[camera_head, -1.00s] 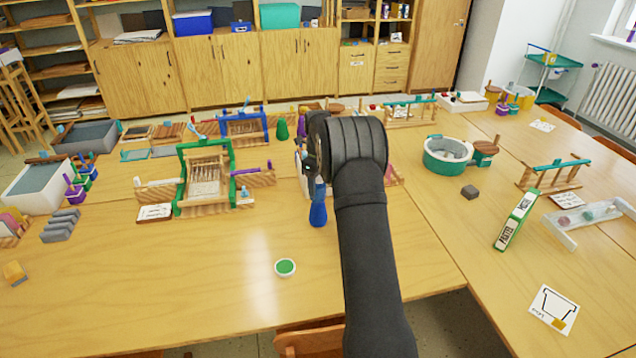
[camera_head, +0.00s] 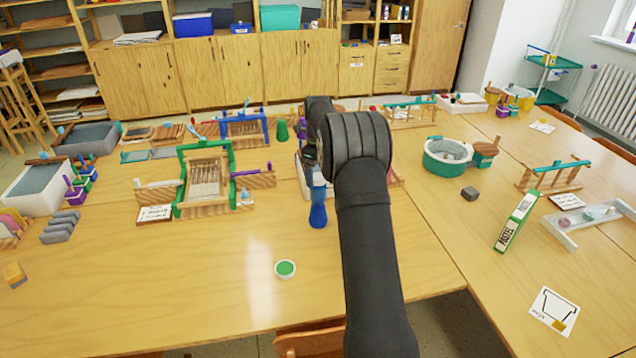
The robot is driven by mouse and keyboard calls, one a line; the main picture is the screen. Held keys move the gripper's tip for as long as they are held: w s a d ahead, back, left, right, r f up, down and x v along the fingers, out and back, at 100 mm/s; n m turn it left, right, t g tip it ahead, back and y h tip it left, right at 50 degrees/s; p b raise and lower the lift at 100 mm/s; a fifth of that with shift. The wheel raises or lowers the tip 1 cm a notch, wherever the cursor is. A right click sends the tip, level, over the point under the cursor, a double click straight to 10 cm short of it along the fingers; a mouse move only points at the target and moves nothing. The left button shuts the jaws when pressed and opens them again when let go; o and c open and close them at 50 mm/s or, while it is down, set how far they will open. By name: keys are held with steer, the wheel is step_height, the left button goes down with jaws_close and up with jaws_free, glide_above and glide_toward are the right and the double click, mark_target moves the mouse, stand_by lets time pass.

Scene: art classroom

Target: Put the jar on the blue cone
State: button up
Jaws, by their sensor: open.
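My gripper (camera_head: 311,166) is at the far end of the arm, apparently just above or behind the blue cone's top. Its fingers are mostly hidden and small, and I see nothing held in it. I cannot tell whether it touches the cone. The jar is clear of the gripper.
A green-framed loom (camera_head: 181,190) stands left of the cone, with a blue-framed loom (camera_head: 243,128) behind it. A green cone (camera_head: 282,131) is farther back. A teal tub (camera_head: 446,158) and a pastel box (camera_head: 516,221) are on the right. The table around the jar is clear.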

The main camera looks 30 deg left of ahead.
step_height(320, 180, up, 8)
steer(key=shift+f, duration=0.25)
steer(key=shift+f, duration=4.15)
